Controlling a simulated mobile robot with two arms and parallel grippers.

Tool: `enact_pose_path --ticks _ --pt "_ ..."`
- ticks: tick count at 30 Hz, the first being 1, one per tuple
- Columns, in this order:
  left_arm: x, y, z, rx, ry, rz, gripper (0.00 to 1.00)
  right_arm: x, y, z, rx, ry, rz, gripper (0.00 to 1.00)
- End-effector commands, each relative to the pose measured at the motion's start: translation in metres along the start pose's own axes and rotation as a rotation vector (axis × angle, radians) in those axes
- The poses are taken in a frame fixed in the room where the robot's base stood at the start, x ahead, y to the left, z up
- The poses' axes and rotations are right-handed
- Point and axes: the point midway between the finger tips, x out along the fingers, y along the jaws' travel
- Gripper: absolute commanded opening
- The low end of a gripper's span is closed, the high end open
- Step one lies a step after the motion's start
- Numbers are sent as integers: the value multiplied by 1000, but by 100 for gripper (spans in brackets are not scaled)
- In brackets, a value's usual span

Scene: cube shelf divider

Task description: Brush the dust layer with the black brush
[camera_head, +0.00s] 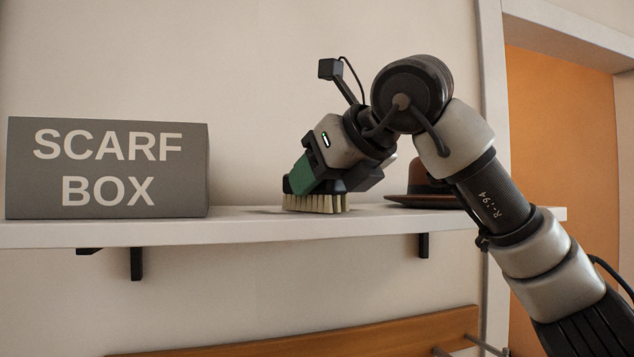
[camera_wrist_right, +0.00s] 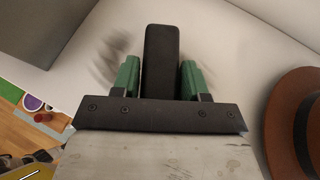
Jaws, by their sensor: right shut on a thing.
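The black brush (camera_head: 317,202) has pale bristles that meet the top of the white shelf (camera_head: 300,228). My right gripper (camera_head: 305,180), with green fingers, is shut on the brush from above. In the right wrist view the brush's black back (camera_wrist_right: 161,62) sits between the two green fingers of the gripper (camera_wrist_right: 161,80). The grey dust layer (camera_wrist_right: 108,66) shows as faint smudges on the shelf on both sides of the brush. Part of the dust is hidden under the brush and gripper. My left gripper is not in view.
A grey box marked SCARF BOX (camera_head: 108,168) stands on the left of the shelf. A brown hat (camera_head: 428,192) lies to the right of the brush, partly behind my right arm; it also shows in the wrist view (camera_wrist_right: 295,125). Bare shelf lies between box and brush.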

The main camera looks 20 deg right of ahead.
Motion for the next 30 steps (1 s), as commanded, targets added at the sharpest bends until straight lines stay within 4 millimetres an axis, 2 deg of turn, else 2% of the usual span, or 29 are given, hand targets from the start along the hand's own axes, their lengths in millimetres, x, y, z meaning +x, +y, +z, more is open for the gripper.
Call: enact_pose_path --ticks 6,12,24,30 --pt "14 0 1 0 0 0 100 -14 7 -12 -2 -4 -1 15" --pt "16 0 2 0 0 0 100 -21 11 -16 0 0 -1 15" --pt "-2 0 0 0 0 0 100 0 0 1 1 3 -1 15" --pt "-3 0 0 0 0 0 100 6 -3 3 -1 -1 0 15"
